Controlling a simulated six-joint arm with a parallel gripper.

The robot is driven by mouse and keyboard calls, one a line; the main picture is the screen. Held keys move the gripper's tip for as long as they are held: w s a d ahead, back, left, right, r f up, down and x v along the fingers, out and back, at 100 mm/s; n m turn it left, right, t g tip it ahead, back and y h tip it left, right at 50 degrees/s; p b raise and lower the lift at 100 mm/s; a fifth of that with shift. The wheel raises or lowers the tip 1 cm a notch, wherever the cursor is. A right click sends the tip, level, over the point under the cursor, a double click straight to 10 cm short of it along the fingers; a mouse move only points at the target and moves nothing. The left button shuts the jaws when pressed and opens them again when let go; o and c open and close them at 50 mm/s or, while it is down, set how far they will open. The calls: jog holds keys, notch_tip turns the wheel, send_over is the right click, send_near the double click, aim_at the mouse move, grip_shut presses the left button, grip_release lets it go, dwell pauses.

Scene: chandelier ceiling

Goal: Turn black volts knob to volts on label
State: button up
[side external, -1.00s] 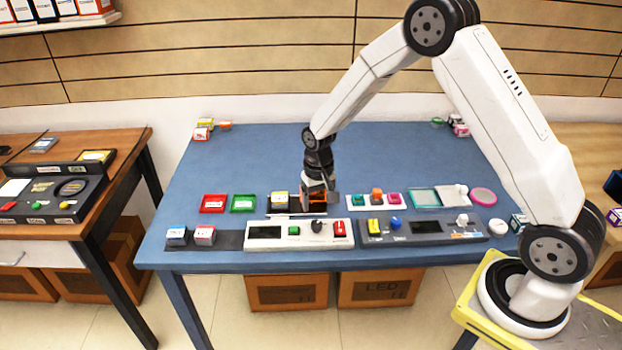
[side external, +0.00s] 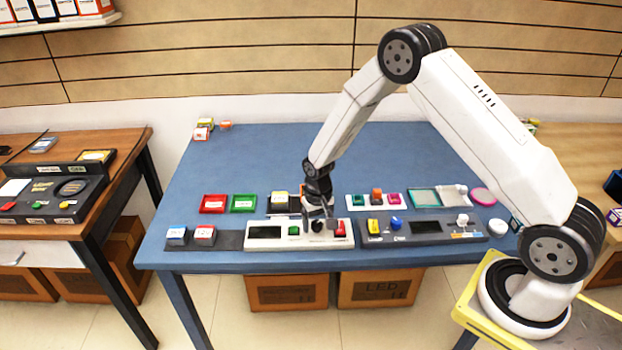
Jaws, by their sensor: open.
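The black volts knob (side external: 317,227) is on the white panel (side external: 297,242), between a green button and a red switch. Its pointer and the label are too small to read. My gripper (side external: 318,223) is open and points down over the panel. Its two dark fingertips are at the left and right of the knob, with the knob between them. I cannot tell whether they touch it.
A green button (side external: 294,230) and a red switch (side external: 340,229) flank the knob closely. A dark grey panel (side external: 470,237) with a yellow switch and a blue knob adjoins on the right. Red (side external: 213,204) and green (side external: 243,204) trays stand behind left.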

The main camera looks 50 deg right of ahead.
grip_shut()
jog(key=shift+n, duration=0.4)
jog(key=n, duration=0.4)
jog(key=shift+d, duration=0.1)
jog(key=n, duration=0.4)
dwell(0.5)
